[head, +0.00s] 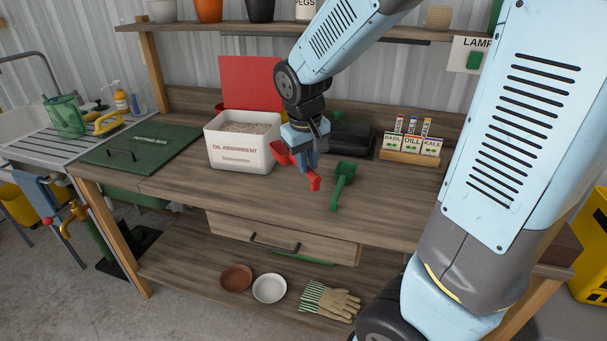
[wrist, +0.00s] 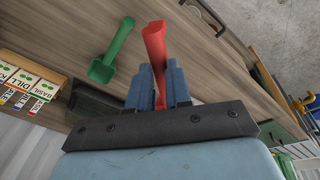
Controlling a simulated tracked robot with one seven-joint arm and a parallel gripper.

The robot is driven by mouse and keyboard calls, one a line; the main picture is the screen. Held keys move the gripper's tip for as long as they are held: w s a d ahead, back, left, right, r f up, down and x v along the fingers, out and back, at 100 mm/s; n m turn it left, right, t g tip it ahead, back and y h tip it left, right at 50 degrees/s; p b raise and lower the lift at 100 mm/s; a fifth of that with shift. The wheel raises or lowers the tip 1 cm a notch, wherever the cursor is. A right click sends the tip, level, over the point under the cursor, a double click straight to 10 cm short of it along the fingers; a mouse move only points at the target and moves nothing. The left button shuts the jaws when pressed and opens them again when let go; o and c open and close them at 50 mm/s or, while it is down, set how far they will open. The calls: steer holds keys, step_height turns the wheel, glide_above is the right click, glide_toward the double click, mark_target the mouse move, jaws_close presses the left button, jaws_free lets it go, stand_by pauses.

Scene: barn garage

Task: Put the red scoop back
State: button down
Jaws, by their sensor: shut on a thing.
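The red scoop (head: 281,153) is held in my gripper (head: 305,165), which is shut on it above the bench. In the wrist view the red scoop (wrist: 155,50) sticks up between the two blue fingers of my gripper (wrist: 158,85); its lower part is hidden by them. In the head view one red end shows left of the fingers and another below them. A white bin (head: 240,157) labelled "OIL ABSORBENT", filled with grey grains, stands just left of the gripper. Its red lid (head: 250,82) stands raised behind it.
A green scoop (head: 342,185) lies on the bench right of my gripper, and also shows in the wrist view (wrist: 111,55). A black tray (head: 352,138) and a seed packet holder (head: 405,158) stand behind it. A green mat (head: 140,148) lies left. The front bench top is clear.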

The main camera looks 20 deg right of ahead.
steer(key=w+d+f, duration=0.1)
steer(key=w+f, duration=0.3)
steer(key=w+d+f, duration=0.1)
steer(key=w+f, duration=0.3)
steer(key=w+d+f, duration=0.2)
steer(key=w+f, duration=0.2)
steer(key=shift+f, duration=0.2)
steer(key=c, duration=1)
jaws_free()
steer(key=shift+c, duration=0.2)
steer(key=shift+a+r, duration=0.1)
steer(key=shift+r, duration=0.05)
